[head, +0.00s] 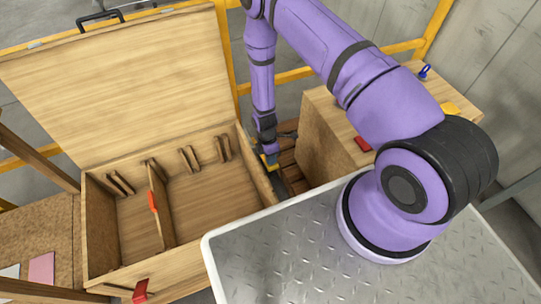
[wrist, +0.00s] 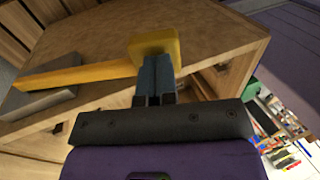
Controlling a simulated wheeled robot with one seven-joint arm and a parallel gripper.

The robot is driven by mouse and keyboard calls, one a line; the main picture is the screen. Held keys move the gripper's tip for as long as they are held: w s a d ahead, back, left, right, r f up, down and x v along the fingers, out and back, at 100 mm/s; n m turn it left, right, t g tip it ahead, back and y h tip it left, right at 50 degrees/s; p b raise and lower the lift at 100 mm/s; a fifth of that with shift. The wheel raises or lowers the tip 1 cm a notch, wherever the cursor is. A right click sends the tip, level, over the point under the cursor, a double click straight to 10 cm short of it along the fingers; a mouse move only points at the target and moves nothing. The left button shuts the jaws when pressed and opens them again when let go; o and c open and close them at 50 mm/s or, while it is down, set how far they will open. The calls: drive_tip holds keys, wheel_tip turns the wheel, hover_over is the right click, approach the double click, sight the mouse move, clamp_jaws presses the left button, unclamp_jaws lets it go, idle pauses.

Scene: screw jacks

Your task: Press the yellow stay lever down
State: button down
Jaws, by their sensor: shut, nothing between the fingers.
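The yellow stay lever (wrist: 75,76) runs across the wrist view from a grey metal piece (wrist: 40,102) at the left to a thick yellow end block (wrist: 154,46). My gripper (wrist: 154,62) is shut and empty, its blue fingertips right at the end block; they overlap its lower edge, and I cannot tell whether they touch. In the head view my gripper (head: 268,155) is at the right side wall of the open wooden chest (head: 97,225), where a bit of yellow shows. The lever is mostly hidden there by the wall and my arm.
The chest's lid (head: 120,80) stands open at the back. Inside are a divider with a red tab (head: 153,201) and several wooden slats. A wooden cabinet (head: 325,140) stands right of my gripper, leaving a narrow gap. A metal-topped surface (head: 300,255) is in front.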

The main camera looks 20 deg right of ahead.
drive_tip(key=x, duration=0.7)
drive_tip(key=shift+f, duration=0.3)
